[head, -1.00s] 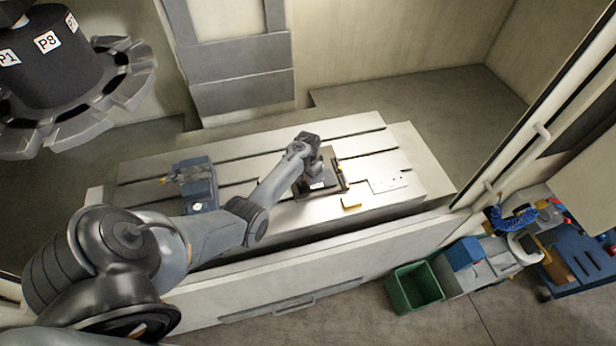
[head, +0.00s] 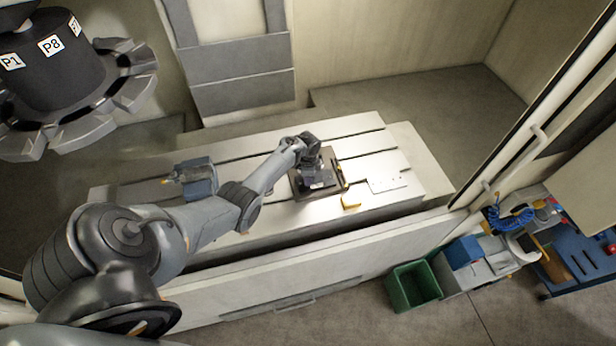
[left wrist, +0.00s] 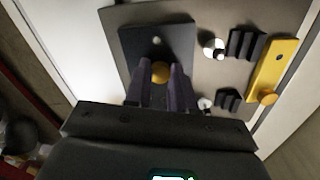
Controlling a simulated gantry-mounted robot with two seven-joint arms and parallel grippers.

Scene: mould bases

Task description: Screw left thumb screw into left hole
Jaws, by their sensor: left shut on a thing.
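My left gripper (head: 317,184) is over the dark mould base (head: 299,187) on the machine table. In the left wrist view the fingers (left wrist: 161,82) are shut on an orange-yellow thumb screw (left wrist: 160,71), over a dark block (left wrist: 140,50) on a grey plate (left wrist: 205,14). A small pale round spot shows on the block beyond the screw. The screw's lower end is hidden, so I cannot tell whether it sits in a hole. A second orange thumb screw (left wrist: 267,97) is at a yellow bar (left wrist: 273,68) on the right. My right gripper is not in view.
Black ribbed blocks (left wrist: 245,44) and pale round posts (left wrist: 213,48) stand beside the dark block. A blue vise (head: 199,178) is left on the slotted table (head: 250,146).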

